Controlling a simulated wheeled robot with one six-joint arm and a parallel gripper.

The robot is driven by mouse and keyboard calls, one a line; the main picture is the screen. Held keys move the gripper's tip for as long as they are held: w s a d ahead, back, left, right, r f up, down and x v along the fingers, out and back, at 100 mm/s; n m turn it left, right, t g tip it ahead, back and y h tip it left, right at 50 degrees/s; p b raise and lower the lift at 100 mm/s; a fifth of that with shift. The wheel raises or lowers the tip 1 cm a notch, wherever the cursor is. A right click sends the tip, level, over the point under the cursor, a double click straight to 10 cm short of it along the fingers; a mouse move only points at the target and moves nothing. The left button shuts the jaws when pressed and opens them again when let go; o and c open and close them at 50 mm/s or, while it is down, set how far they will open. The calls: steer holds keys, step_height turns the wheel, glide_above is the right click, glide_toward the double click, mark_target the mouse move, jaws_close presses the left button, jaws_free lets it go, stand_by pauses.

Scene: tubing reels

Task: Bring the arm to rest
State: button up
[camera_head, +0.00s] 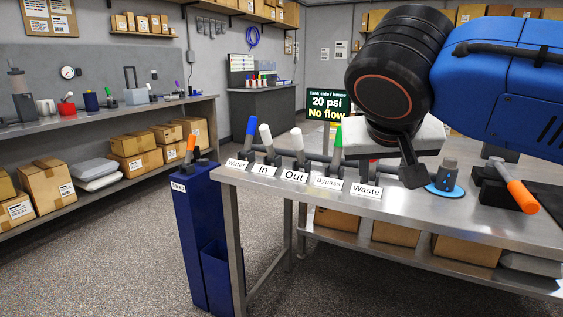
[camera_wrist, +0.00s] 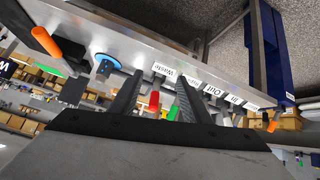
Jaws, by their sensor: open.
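My gripper (camera_head: 411,172) hangs over the steel bench (camera_head: 460,215), right of the Waste label (camera_head: 366,190). In the wrist view its two dark fingers (camera_wrist: 160,80) are apart, with nothing held. Beyond the gap there, a red lever (camera_wrist: 154,100) and a green lever (camera_wrist: 173,111) show; contact is not visible. In the head view, blue, white, white and green (camera_head: 336,137) levers stand in a row behind labels; the red one is mostly hidden behind my gripper. A screen (camera_head: 328,103) reads 20 psi, No flow.
An orange-handled lever (camera_head: 522,196) and a grey knob on a blue disc (camera_head: 445,180) are on the bench at right. A blue post (camera_head: 198,235) with an orange lever (camera_head: 190,148) stands left of the bench. Shelves with boxes (camera_head: 135,160) line the left wall. Floor between is clear.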

steer(key=s+d+f+g+y, duration=0.1)
steer(key=s+d+f, duration=0.2)
steer(key=f, duration=0.6)
steer(key=s+d+f+n+g+y, duration=0.1)
steer(key=s+d+f, duration=0.3)
steer(key=f, duration=0.6)
steer(key=s+d+f+n+g+y, duration=0.1)
steer(key=s+d+f, duration=0.2)
steer(key=f, duration=0.6)
steer(key=shift+s+d+f+y, duration=0.15)
steer(key=shift+d+f+y, duration=0.05)
steer(key=shift+d+y, duration=0.1)
